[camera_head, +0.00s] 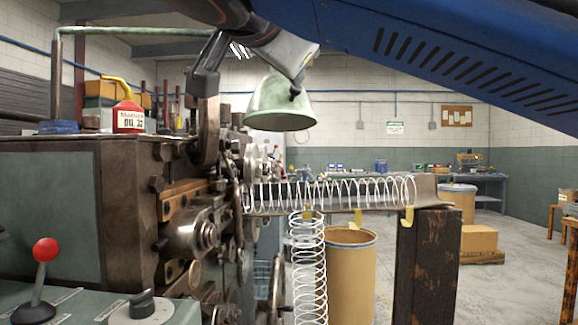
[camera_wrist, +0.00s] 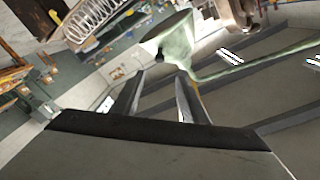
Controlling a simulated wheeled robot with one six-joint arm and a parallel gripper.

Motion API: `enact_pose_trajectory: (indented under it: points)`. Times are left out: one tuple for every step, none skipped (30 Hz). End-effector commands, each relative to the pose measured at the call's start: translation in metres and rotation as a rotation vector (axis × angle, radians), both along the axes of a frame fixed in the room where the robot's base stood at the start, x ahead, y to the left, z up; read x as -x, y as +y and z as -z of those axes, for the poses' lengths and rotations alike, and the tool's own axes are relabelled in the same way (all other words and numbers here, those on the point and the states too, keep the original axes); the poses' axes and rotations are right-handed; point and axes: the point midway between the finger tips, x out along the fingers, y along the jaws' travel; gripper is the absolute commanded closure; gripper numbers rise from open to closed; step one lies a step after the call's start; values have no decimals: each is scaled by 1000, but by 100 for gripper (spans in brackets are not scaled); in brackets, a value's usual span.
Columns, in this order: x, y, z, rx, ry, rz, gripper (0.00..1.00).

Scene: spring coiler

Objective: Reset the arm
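My gripper (camera_head: 247,90) is raised at the top of the head view, beside a green lamp shade (camera_head: 281,107). In the wrist view my gripper (camera_wrist: 160,76) shows two dark fingers spread apart with nothing held between them. The lamp shade (camera_wrist: 168,35) shows just beyond the fingertips there. I cannot tell whether the fingers touch it. My blue arm crosses the upper right of the head view.
The coiler machine (camera_head: 130,215) fills the left, with a red-knobbed lever (camera_head: 45,250). A white spring (camera_head: 340,192) lies along a trough, and another coil (camera_head: 308,270) hangs below. A brown drum (camera_head: 352,275) and dark post (camera_head: 427,265) stand right. Open floor lies farther right.

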Motion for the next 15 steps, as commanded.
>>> enact_pose_trajectory:
  points:
    - [0, 0, 0, 1, 1, 1, 60]
    - [-1, -1, 1, 4, 3, 1, 60]
    - [-2, -2, 3, 10, 7, 3, 60]
    - [-4, -4, 6, 19, 13, 5, 60]
    - [-7, -7, 9, 31, 22, 8, 60]
    - [-12, -12, 16, 53, 40, 12, 60]
    - [-16, -16, 22, 74, 55, 15, 60]
    - [-21, -20, 30, 98, 74, 18, 60]
    - [-28, -28, 41, 134, 103, 23, 60]
    - [-33, -35, 50, 162, 127, 27, 60]
    - [-38, -41, 60, 191, 152, 30, 60]
    - [-45, -50, 74, 230, 188, 32, 60]
    - [-49, -57, 84, 258, 215, 33, 60]
    - [-53, -64, 94, 285, 241, 33, 60]
    - [-58, -73, 108, 320, 276, 33, 60]
